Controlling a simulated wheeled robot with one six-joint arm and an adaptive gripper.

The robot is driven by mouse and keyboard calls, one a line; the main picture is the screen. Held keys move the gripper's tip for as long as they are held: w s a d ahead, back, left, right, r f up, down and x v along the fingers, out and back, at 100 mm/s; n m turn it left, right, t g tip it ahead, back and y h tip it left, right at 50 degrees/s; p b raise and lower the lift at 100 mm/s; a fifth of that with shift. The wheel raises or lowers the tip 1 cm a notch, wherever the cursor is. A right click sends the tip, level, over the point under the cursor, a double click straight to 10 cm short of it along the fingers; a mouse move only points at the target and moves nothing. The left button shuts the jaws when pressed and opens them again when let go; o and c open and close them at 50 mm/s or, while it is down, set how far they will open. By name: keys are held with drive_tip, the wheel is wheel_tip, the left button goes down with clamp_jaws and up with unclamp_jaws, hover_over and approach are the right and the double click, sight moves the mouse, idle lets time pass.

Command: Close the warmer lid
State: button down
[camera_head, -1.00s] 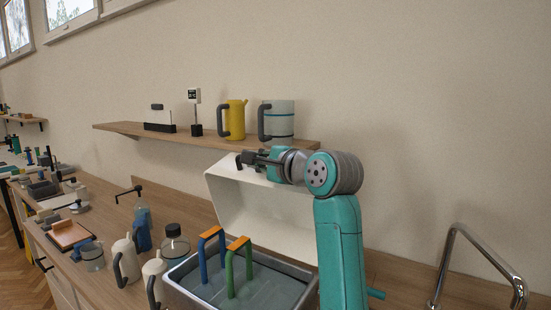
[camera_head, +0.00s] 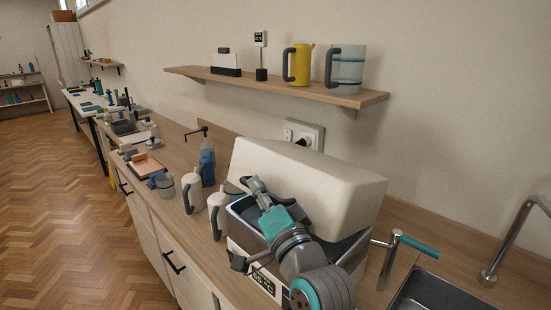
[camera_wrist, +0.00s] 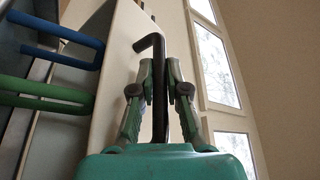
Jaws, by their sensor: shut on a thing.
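The warmer lid (camera_head: 310,175) is a cream box-shaped cover, tilted low over the warmer's metal basin (camera_head: 243,222) but not flat on it. In the wrist view the lid (camera_wrist: 112,75) is a pale panel left of my fingers. My gripper (camera_head: 257,188) is at the lid's front side, with my arm over the basin. In the wrist view my gripper (camera_wrist: 160,85) is shut on a dark bent bar, the lid handle (camera_wrist: 152,43). A blue basket handle (camera_wrist: 60,52) and a green basket handle (camera_wrist: 45,95) show beside the lid. The head view hides them.
White jugs (camera_head: 192,192) and a blue bottle (camera_head: 207,162) stand left of the warmer. A shelf (camera_head: 280,87) above holds a yellow jug (camera_head: 298,65) and a clear pitcher (camera_head: 345,70). A sink (camera_head: 440,292) and tap (camera_head: 508,235) are at the right.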

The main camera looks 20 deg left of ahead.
wheel_tip(320, 180, down, 9)
drive_tip(key=s+a, duration=0.1)
drive_tip(key=s, duration=0.1)
drive_tip(key=shift+s, duration=0.35)
drive_tip(key=c, duration=1.4)
unclamp_jaws()
drive_tip(key=shift+r, duration=0.1)
drive_tip(key=shift+c, duration=0.2)
drive_tip(key=shift+d, duration=0.1)
drive_tip(key=v, duration=1.2)
